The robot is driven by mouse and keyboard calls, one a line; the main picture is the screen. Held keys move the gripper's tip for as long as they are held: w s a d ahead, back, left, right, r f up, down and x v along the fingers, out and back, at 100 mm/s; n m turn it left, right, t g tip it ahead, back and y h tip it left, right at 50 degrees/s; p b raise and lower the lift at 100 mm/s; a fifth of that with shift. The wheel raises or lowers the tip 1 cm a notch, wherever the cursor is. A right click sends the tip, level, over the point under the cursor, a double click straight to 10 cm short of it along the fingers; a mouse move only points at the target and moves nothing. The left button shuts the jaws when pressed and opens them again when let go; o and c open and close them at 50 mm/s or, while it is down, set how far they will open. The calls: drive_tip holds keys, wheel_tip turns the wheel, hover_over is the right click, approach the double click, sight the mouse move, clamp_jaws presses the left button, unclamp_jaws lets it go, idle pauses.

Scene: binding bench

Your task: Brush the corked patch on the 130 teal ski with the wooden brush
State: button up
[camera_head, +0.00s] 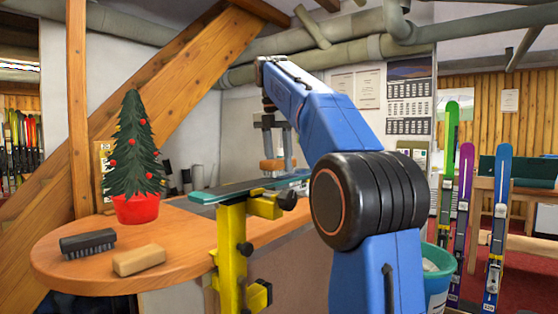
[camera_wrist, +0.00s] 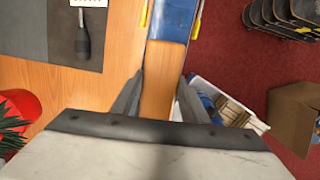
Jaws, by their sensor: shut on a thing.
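The teal ski (camera_head: 215,192) lies base-up across the yellow vise (camera_head: 231,245) at the edge of the bench; its number and the corked patch cannot be made out. My gripper (camera_head: 276,145) is shut on an orange-brown wooden block, the wooden brush (camera_head: 271,165), above the ski. Whether the brush touches the ski cannot be told. In the wrist view the fingers (camera_wrist: 158,100) stand on either side of a wooden surface (camera_wrist: 160,88). The bristles are hidden there.
A dark brush (camera_head: 88,242) and a tan block (camera_head: 139,261) lie on the wooden bench (camera_head: 60,270), near a small tree in a red pot (camera_head: 136,208). Several upright skis (camera_head: 498,215) and a teal bin (camera_head: 438,285) stand at the right. A cardboard box (camera_wrist: 292,115) is on the red floor.

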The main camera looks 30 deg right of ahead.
drive_tip(key=shift+f, duration=0.45)
drive_tip(key=shift+w+d+r, duration=0.1)
drive_tip(key=shift+w+d, duration=0.15)
drive_tip(key=shift+d, duration=0.5)
drive_tip(key=shift+w+d, duration=0.25)
drive_tip(key=shift+d, duration=0.5)
drive_tip(key=shift+d, duration=0.1)
drive_tip(key=shift+w+d+f, duration=0.1)
drive_tip(key=shift+w+d, duration=0.3)
drive_tip(key=shift+d, duration=0.65)
drive_tip(key=shift+w+d+f, duration=0.1)
drive_tip(key=shift+w+d, duration=0.3)
drive_tip(key=shift+d, duration=0.7)
drive_tip(key=shift+w+d, duration=0.4)
drive_tip(key=shift+d, duration=0.65)
drive_tip(key=shift+w+d+r, duration=0.1)
drive_tip(key=shift+w+d, duration=0.2)
drive_tip(key=shift+d, duration=0.55)
drive_tip(key=shift+w+d+r, duration=0.1)
drive_tip(key=shift+w+d, duration=0.2)
drive_tip(key=shift+d, duration=0.5)
drive_tip(key=shift+w+d, duration=0.3)
drive_tip(key=shift+d, duration=0.55)
drive_tip(key=shift+w+d+f, duration=0.1)
drive_tip(key=shift+w+d, duration=0.15)
drive_tip(key=shift+d, duration=0.45)
drive_tip(key=shift+w+d, duration=0.25)
drive_tip(key=shift+d, duration=0.4)
drive_tip(key=shift+d, duration=0.15)
